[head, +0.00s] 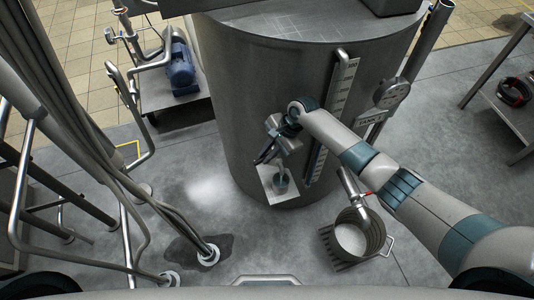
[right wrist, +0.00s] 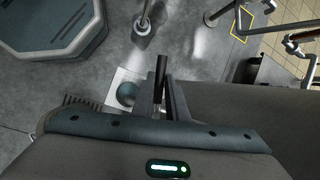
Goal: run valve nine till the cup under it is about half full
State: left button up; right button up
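My right gripper (head: 267,154) is low on the front of the big steel tank (head: 265,90). In the right wrist view its two fingers (right wrist: 165,88) stand close on both sides of a black lever handle (right wrist: 161,68) and look shut on it. No number on this valve can be read. A small teal cup (head: 281,183) stands below the gripper on a white plate (head: 268,188). The cup also shows in the right wrist view (right wrist: 126,94), left of the fingers. Its fill level cannot be made out. A pale upright strip above the cup could be spout or liquid. My left gripper is not in view.
A metal bucket (head: 374,228) stands on a floor grate (head: 335,249) at right, under a red-handled outlet (head: 367,194). Pipes and hoses (head: 85,140) crowd the left. A blue pump (head: 181,68) is at the back left. Bare floor lies left of the tank.

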grip_shut()
jog(key=shift+r+m+p, duration=0.2)
jog(key=shift+m+p, duration=0.1)
jog(key=shift+p, duration=0.45)
jog(key=p, duration=0.1)
jog(key=m+t+p, duration=0.1)
jog(key=p, duration=0.1)
jog(key=shift+w+a+r+m, duration=0.1)
jog(key=shift+w+a+m, duration=0.2)
jog(key=shift+w, duration=0.05)
jog(key=shift+w+f+m+p, duration=0.2)
jog(key=shift+m+p, duration=0.1)
jog(key=shift+p, duration=0.1)
jog(key=shift+f, duration=0.1)
jog(key=o, duration=0.7)
grip_release()
jog(key=shift+o, duration=0.2)
